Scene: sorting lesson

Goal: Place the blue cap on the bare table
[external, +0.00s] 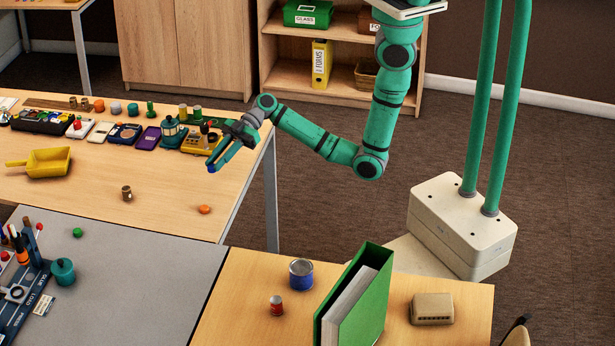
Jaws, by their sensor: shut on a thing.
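My gripper (216,161) reaches in from the right over the far wooden table (160,205). Its jaws are shut on a small blue piece at the fingertips, which looks like the blue cap (211,169). The cap is small in this view, and the fingers partly hide it. It appears to be above the bare wood in front of the row of objects; its exact height cannot be told.
A row of objects, including a yellow device (200,142) and a purple one (148,138), lies behind the gripper. A yellow scoop (48,162), a small brown pot (127,193) and an orange disc (205,209) stand on the table. Bare wood lies between them.

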